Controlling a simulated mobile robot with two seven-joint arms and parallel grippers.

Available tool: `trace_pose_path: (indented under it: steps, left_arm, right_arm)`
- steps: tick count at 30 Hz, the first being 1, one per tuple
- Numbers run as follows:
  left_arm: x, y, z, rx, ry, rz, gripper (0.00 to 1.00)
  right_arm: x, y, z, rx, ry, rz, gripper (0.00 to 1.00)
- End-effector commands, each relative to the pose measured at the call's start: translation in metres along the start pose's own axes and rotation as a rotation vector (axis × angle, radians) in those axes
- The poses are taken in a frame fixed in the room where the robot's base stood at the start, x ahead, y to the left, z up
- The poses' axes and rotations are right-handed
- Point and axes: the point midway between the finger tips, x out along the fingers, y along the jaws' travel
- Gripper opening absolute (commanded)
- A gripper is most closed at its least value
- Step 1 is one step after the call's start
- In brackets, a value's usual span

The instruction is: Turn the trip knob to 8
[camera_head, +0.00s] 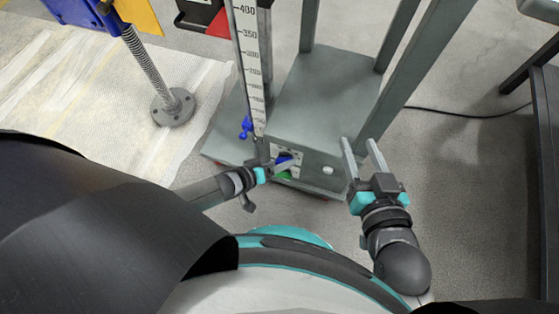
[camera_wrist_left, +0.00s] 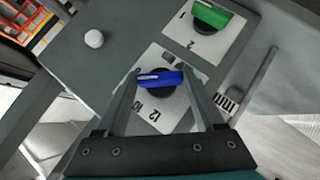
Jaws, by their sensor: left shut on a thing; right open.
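A blue knob (camera_wrist_left: 160,78) sits on a white dial plate (camera_wrist_left: 163,112) on a grey panel. The marks 10 and 12 are readable below it; other marks are partly hidden by my fingers. A white line on the knob runs to the left in the left wrist view; I cannot tell which number it meets. My left gripper (camera_wrist_left: 162,74) is shut on the blue knob, a finger at each end. In the head view the left gripper (camera_head: 278,161) reaches the panel, and the blue knob (camera_head: 284,159) shows beside it. My right gripper (camera_head: 360,143) is open and empty, right of the panel.
A green knob (camera_wrist_left: 211,13) on its own plate marked 1 and 2 is close by. A white button (camera_wrist_left: 94,38) is on the same panel. A ruler scale (camera_head: 250,60) and grey posts rise behind. A blue screw jack (camera_head: 173,104) stands at the left.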

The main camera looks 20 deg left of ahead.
Motion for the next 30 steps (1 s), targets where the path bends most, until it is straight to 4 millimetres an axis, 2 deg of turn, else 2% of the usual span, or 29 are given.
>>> trace_pose_path:
  steps: [11, 12, 19, 30]
  left_arm:
    - [0.0004, 0.0003, -0.0011, 0.005, 0.002, -0.003, 0.14]
    - [0.0004, 0.0003, -0.0011, 0.005, 0.002, -0.003, 0.73]
    - [0.0003, 0.0002, -0.0008, 0.005, 0.001, -0.004, 0.99]
    - [0.0, -0.0001, -0.0003, 0.004, 0.0, -0.004, 1.0]
  right_arm:
    - [0.0002, 0.0013, 0.0008, -0.003, -0.014, 0.003, 0.5]
    - [0.0001, 0.0013, 0.0008, -0.003, -0.014, 0.003, 0.5]
    - [0.0001, 0.0013, 0.0008, -0.003, -0.013, 0.003, 0.5]
    - [0.0, 0.0013, 0.0007, -0.002, -0.013, 0.003, 0.5]
